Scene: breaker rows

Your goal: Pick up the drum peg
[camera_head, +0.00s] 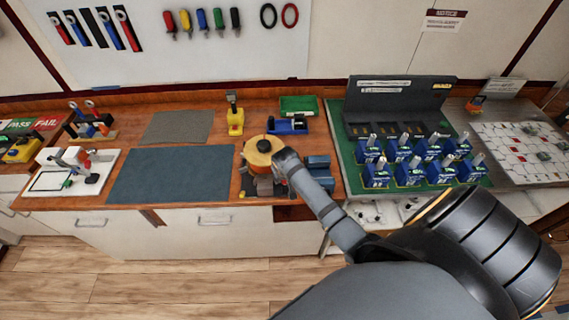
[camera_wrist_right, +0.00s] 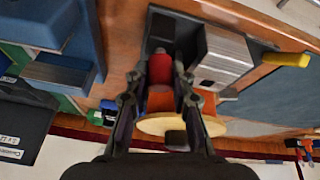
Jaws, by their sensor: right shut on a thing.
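The yellow-orange drum (camera_head: 257,152) with a dark hub sits at the front edge of the wooden bench. My right gripper (camera_head: 281,157) reaches to its right side. In the right wrist view the drum's pale disc (camera_wrist_right: 180,126) shows below the fingers. My right gripper (camera_wrist_right: 160,77) is shut on a red cylindrical piece (camera_wrist_right: 160,67), which I take to be the drum peg. The fingers hide its sides, and I cannot tell whether it is clear of its seat. In the head view the peg is hidden by the gripper. My left gripper is not in view.
A blue vise-like block (camera_head: 318,168) stands close right of the gripper. A grey metal block (camera_wrist_right: 224,57) is beside the fingers in the wrist view. A green board (camera_head: 345,160) with blue breakers lies to the right. A dark blue mat (camera_head: 170,175) lies clear to the left.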

